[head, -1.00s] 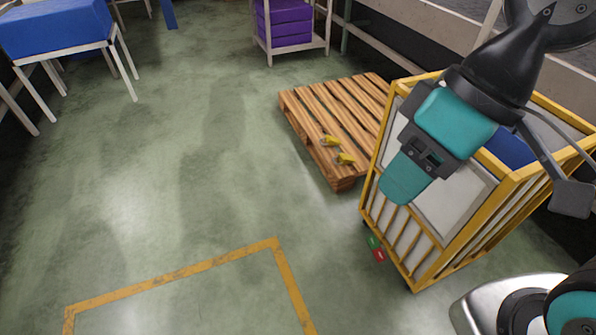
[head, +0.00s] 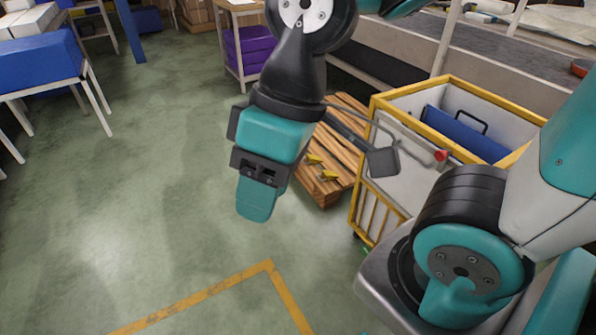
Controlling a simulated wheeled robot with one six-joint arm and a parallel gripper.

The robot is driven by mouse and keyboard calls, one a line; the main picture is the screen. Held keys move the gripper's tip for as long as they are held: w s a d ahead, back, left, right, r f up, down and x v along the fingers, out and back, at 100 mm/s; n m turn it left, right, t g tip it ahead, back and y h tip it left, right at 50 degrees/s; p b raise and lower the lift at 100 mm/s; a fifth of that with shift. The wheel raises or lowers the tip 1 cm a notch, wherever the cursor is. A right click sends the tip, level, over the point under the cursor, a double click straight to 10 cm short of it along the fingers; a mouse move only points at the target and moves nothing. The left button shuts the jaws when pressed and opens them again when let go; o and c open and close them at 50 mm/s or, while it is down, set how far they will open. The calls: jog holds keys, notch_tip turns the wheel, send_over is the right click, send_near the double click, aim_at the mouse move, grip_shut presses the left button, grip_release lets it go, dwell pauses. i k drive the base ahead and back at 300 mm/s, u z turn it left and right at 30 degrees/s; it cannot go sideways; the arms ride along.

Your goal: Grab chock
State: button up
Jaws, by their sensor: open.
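Two small yellow pieces, which look like the chocks, lie on the near end of the wooden pallet (head: 345,145). The farther chock (head: 313,158) and the nearer chock (head: 330,176) are close together; their exact shape is too small to tell. My gripper (head: 256,203) hangs fingers down, to the left of the chocks in the picture and apart from them. It is open, with nothing visible in it. I see it from the side, so one finger hides the other. My gripper and wrist cover part of the pallet's left side.
A yellow-framed cart (head: 378,215) with a blue panel (head: 465,135) inside stands right of the pallet. A red knob (head: 441,155) shows by its rim. A rack with purple boxes (head: 250,50) stands behind. The green floor (head: 150,190) on the left is clear.

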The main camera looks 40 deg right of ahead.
aim_at(327, 176)
jog(key=u, duration=0.2)
jog(key=i, duration=1.85)
jog(key=z, duration=0.4)
jog(key=i, duration=0.85)
jog(key=z, duration=1.6)
jog(key=i, duration=0.9)
jog(key=z, duration=0.85)
